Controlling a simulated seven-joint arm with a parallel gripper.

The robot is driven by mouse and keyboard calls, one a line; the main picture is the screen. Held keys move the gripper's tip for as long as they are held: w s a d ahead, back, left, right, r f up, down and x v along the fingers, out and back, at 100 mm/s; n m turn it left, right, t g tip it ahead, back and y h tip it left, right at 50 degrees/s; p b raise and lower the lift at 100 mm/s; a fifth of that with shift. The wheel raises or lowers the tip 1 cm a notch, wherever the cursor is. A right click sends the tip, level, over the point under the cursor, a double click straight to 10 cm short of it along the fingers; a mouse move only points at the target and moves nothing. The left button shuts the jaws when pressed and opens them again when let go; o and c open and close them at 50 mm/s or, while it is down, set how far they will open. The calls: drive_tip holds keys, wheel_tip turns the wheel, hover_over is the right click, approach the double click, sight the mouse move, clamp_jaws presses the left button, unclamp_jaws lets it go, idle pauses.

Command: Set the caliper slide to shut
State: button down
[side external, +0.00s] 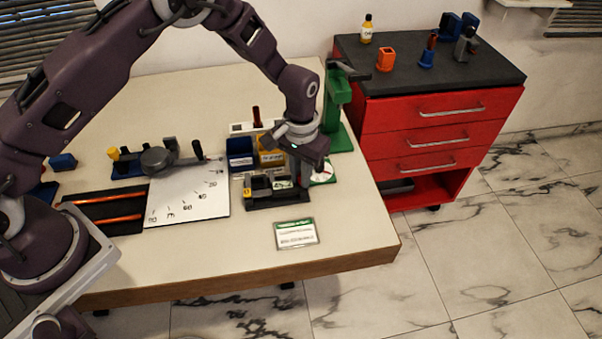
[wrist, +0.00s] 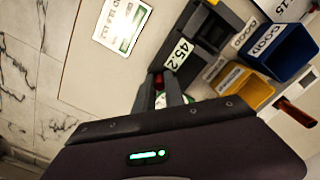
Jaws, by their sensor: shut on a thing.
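The caliper (side external: 262,203) is a dark block-shaped device lying on the table near its right front edge. In the wrist view its dark body (wrist: 216,27) carries a white label reading 45.2. My gripper (side external: 304,182) points down at the caliper's right end. In the wrist view my gripper (wrist: 159,92) has its fingers closed around a small part with a red face (wrist: 158,80), which appears to be the caliper slide. The fingers and palm hide most of that part.
A white card with a green header (side external: 296,233) lies in front.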

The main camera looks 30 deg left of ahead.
sight(280, 187)
idle(0.8)
drive_tip(key=shift+s+a, duration=1.75)
drive_tip(key=shift+a, duration=0.05)
drive_tip(key=c, duration=1.4)
unclamp_jaws()
